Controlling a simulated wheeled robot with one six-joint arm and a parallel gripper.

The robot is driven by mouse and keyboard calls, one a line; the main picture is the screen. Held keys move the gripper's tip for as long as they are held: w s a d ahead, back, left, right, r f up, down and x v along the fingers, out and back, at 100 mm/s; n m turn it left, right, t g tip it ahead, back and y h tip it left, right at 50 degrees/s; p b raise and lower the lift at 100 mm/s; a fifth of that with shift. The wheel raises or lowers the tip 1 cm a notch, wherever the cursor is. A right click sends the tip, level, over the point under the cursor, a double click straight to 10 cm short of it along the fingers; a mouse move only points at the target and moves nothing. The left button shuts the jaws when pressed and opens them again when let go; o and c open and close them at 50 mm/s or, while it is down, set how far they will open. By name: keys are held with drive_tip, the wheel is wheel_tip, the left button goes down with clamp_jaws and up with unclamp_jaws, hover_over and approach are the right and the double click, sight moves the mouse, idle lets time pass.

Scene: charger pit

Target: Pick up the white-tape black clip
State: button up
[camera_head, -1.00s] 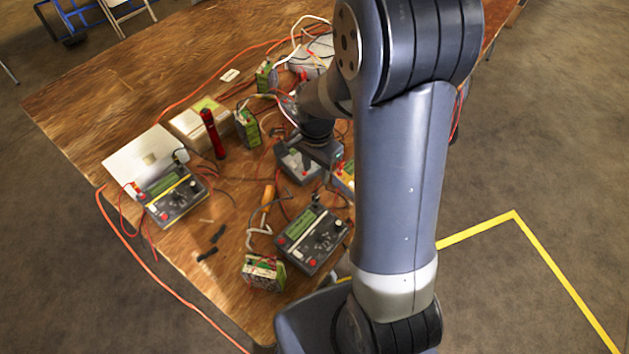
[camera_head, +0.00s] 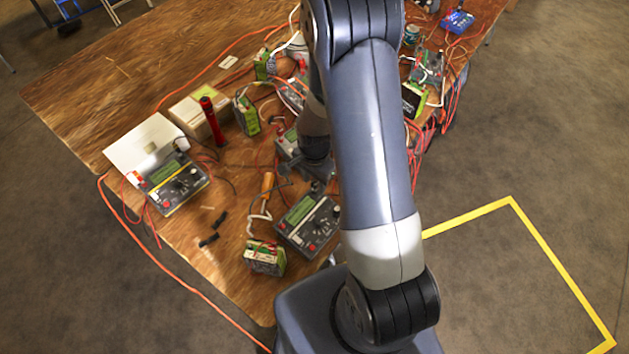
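Two small black clip-like pieces lie on the wooden table near its front left edge: one black piece (camera_head: 220,219) and, just below it, another black piece (camera_head: 209,240). They are too small to tell which has white tape. My gripper (camera_head: 304,176) is to the right of both, over the middle of the table near the grey meters, apart from the clips. It is dark and partly hidden by my arm, and I cannot tell whether its fingers are open or shut.
A meter (camera_head: 174,184) and a red flashlight (camera_head: 212,122) stand at left. A dark meter (camera_head: 309,224), a green battery pack (camera_head: 265,257) and an orange-handled tool (camera_head: 267,187) are right of the clips.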

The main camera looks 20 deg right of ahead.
drive_tip(key=shift+f, duration=0.35)
drive_tip(key=shift+c, duration=0.3)
drive_tip(key=c, duration=0.8)
drive_tip(key=shift+r, duration=0.1)
drive_tip(key=shift+r+b, duration=0.75)
drive_tip(key=shift+r, duration=4.2)
